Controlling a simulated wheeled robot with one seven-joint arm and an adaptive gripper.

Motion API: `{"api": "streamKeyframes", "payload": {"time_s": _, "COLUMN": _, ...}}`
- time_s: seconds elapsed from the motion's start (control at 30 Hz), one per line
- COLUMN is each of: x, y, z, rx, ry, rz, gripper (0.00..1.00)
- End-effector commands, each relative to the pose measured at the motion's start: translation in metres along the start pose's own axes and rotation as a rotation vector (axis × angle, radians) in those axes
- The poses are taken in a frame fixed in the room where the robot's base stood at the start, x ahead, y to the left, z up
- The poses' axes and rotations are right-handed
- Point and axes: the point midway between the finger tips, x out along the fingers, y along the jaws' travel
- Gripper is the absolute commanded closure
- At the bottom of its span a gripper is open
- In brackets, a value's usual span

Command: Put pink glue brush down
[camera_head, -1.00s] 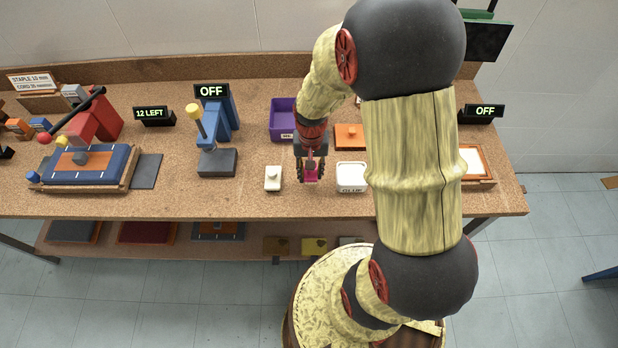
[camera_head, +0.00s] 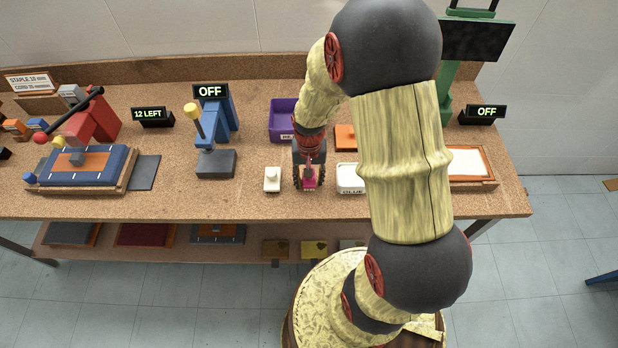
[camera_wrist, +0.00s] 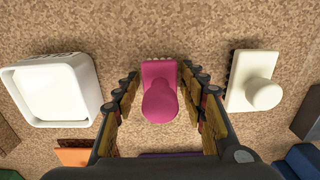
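The pink glue brush (camera_wrist: 160,92) stands upright on the worktop in the wrist view, with its round handle towards the camera. It is small in the head view (camera_head: 309,183). My gripper (camera_wrist: 160,74) is down around it, one finger on each side. The fingers are spread, with narrow gaps between them and the brush, so it looks open. The white glue tray (camera_wrist: 55,92) is to the left of the brush in the wrist view and to its right in the head view (camera_head: 350,190).
A white brush (camera_wrist: 255,85) stands close on the other side of my gripper. A purple bin (camera_head: 283,120) and an orange block (camera_head: 345,135) lie behind. A blue press (camera_head: 215,160) is further left. Bare worktop lies in front, towards the table edge.

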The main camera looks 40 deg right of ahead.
Motion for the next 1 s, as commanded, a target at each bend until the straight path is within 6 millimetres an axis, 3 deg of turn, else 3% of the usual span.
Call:
{"api": "streamKeyframes", "payload": {"time_s": 0.47, "x": -0.007, "y": 0.000, "z": 0.000, "rx": 0.000, "ry": 0.001, "rz": 0.000, "gripper": 0.51}}
{"api": "streamKeyframes", "payload": {"time_s": 1.0, "x": -0.105, "y": 0.000, "z": 0.000, "rx": 0.000, "ry": 0.001, "rz": 0.000, "gripper": 0.51}}
